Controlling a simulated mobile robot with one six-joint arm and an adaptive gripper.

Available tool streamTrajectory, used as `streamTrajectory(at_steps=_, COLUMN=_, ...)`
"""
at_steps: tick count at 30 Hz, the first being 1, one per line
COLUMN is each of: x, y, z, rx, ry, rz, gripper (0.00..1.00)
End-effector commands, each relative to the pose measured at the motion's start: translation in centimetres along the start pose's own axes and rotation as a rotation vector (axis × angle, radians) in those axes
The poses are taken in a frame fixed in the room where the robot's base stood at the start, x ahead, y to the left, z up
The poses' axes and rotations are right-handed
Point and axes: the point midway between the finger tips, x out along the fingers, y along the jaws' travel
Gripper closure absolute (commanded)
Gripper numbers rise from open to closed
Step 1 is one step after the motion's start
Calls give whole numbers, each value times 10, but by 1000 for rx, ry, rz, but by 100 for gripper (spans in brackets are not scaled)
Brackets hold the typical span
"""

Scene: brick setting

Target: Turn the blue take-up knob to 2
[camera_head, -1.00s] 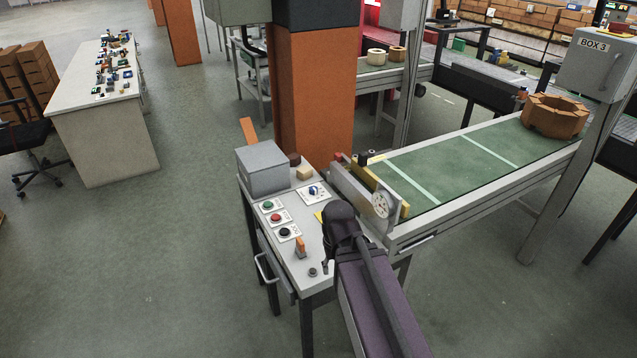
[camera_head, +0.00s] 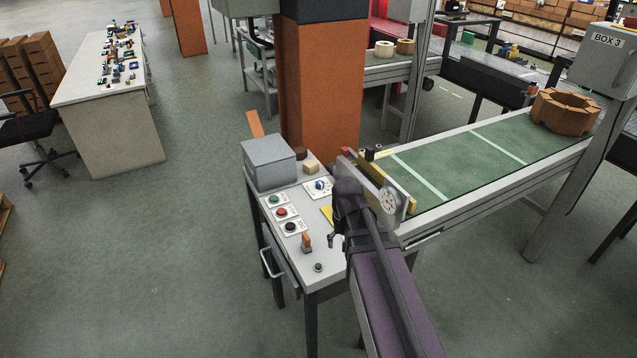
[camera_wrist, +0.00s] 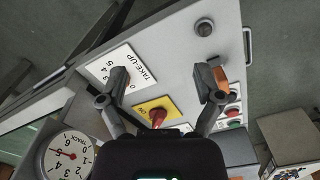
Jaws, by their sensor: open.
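A blue knob (camera_head: 319,184) sits on a small white plate on the grey control panel (camera_head: 325,254); its lettering is too small to read in the head view. In the wrist view a white plate marked TAKE-UP (camera_wrist: 137,62) lies at upper left, with figures along it. My left finger covers its lower edge, and no blue knob shows there. My gripper (camera_wrist: 160,77) is open and empty above the panel, its fingers spread between this plate and an orange switch. In the head view my arm hides most of the gripper and part of the panel.
A red knob on a yellow plate (camera_wrist: 152,105) lies between my fingers. The orange switch (camera_head: 306,242), a black button (camera_head: 318,267) and several push buttons line the panel. A round TRACK dial (camera_wrist: 68,156) and the green conveyor (camera_head: 460,155) flank it.

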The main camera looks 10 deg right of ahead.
Motion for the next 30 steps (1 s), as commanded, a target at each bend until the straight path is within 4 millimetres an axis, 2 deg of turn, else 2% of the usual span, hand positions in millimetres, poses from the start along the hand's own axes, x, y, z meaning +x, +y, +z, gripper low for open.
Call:
streamTrajectory(at_steps=1, x=-3, y=-3, z=-25, rx=30, ry=0, rz=0, gripper=16)
streamTrajectory(at_steps=5, x=-7, y=-9, z=-75, rx=133, ry=0, rz=0, gripper=16)
streamTrajectory(at_steps=21, x=-26, y=-36, z=-294, rx=612, ry=0, rz=-1, gripper=16)
streamTrajectory(at_steps=27, x=-31, y=-45, z=-360, rx=766, ry=0, rz=-1, gripper=16)
streamTrajectory(at_steps=30, x=-33, y=-48, z=-381, rx=820, ry=0, rz=-1, gripper=16)
